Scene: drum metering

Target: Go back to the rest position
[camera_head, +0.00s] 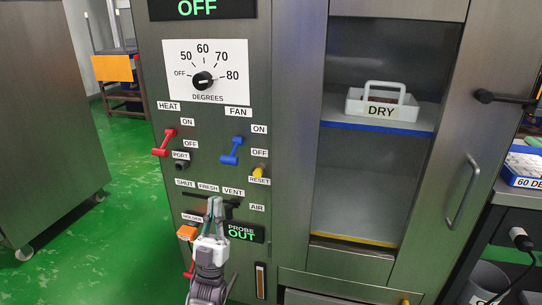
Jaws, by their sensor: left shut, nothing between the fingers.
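My left gripper (213,211) is in front of the lower part of the cabinet's control panel (262,190). Its grey fingers point up and are shut with nothing between them. They overlap the dark slider (230,206) under the SHUT, FRESH and VENT labels; I cannot tell whether they touch it. Left of the fingers is an orange block (187,232) below the HOLDER label. The PROBE display (245,233) beside the gripper reads OUT. My right gripper is not in view.
Above are the dial (203,81), the red heat lever (163,143), the blue fan lever (232,151) and the yellow reset button (258,172). A white tray labelled DRY (352,107) stands on the shelf in the open compartment.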

